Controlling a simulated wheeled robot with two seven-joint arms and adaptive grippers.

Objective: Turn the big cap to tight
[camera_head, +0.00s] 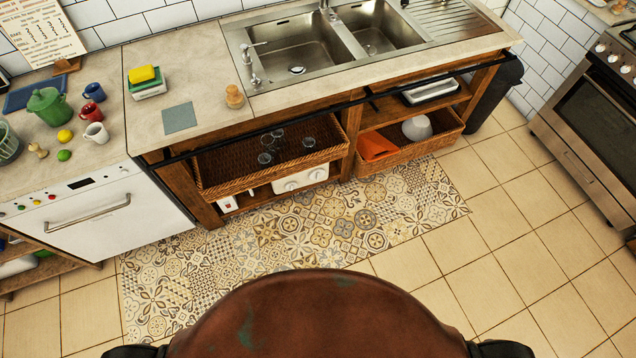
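No part that I can clearly make out as the big cap shows. A white unit (300,178) with round fittings on its front sits on the low shelf under the sink counter, below a wicker basket. The fittings are too small to tell whether either is a cap, or loose or tight. Neither of my grippers is in view. Only dark parts, which seem to be mine, show at the bottom edge beside my rust-brown body.
The sink counter (205,65) has a dark rail along its front. A wicker basket (270,155) with glasses fills the left shelf bay. Another basket (410,143) holds an orange cloth and a grey bowl. A white oven (110,210) stands left. The patterned mat (290,235) is clear.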

